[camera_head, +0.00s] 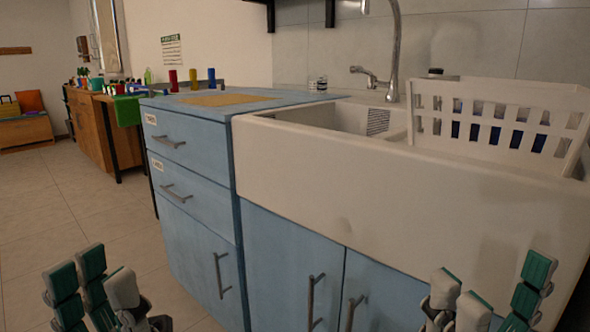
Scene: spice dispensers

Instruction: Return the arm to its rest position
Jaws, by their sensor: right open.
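My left gripper (95,292) is at the bottom left edge, in front of the floor and low before the blue cabinet. Its green and pale finger pads sit close together, and the lower part is cut off by the frame. My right gripper (492,298) is at the bottom right, in front of the sink's lower front. Its fingers are spread apart with nothing between them. Three spice dispensers stand upright on the blue counter: a red one (173,81), a yellow one (193,79) and a blue one (211,78). Both grippers are well apart from them.
A tan board (225,100) lies on the blue counter (165,102). The white sink (400,185) with a faucet (394,50) and a white rack (500,105) fills the right. Blue cabinet doors (290,265) stand below. A wooden cabinet (90,127) is behind; floor at left is clear.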

